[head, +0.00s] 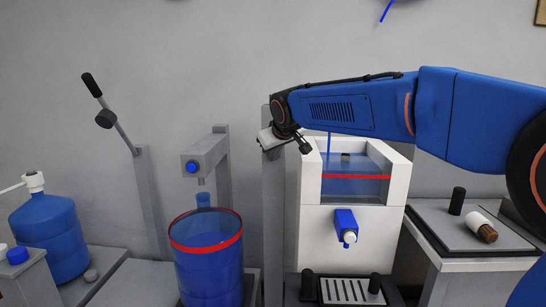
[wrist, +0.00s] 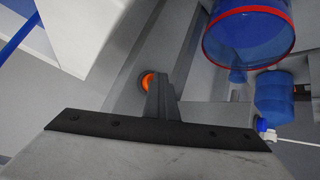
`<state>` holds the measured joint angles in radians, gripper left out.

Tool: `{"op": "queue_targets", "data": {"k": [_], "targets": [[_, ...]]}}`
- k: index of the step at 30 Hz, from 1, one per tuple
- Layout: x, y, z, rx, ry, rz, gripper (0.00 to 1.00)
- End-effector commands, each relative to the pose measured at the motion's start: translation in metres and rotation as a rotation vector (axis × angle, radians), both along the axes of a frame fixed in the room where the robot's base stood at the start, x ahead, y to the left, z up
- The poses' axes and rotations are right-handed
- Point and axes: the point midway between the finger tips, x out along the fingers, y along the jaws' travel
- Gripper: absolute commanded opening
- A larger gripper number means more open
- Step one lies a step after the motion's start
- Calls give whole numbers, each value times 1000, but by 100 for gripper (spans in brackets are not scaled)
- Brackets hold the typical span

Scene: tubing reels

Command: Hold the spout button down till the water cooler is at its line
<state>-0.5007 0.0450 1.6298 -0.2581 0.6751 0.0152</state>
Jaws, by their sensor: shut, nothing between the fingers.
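The water cooler (head: 385,225) is a white box at the right of the head view. Its clear front window (head: 355,190) shows blue liquid and a red line (head: 355,177); I cannot tell exactly how the liquid's surface stands against the line. My gripper (head: 268,140) is at the top of a grey post (head: 273,215), left of the cooler. In the wrist view my gripper (wrist: 159,80) is shut and empty, its fingertips beside a round orange button (wrist: 146,80) on a grey face. The fingers partly cover the button; whether they touch it is unclear. The head view hides the button.
A blue drum (head: 208,270) with a red rim stands left of the post, under a grey spout (head: 205,155) with a blue knob. A blue bottle (head: 50,240) and a lever (head: 115,115) are further left. A side table (head: 480,255) holds two small cylinders at right.

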Motion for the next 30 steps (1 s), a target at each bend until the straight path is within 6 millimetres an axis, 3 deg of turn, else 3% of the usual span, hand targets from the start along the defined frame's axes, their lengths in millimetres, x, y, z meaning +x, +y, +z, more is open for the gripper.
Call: {"op": "queue_targets", "data": {"k": [19,30], "targets": [[3,-1,2,1,-7,-1,0],[-13,0,0,0,-4,-1,0]]}}
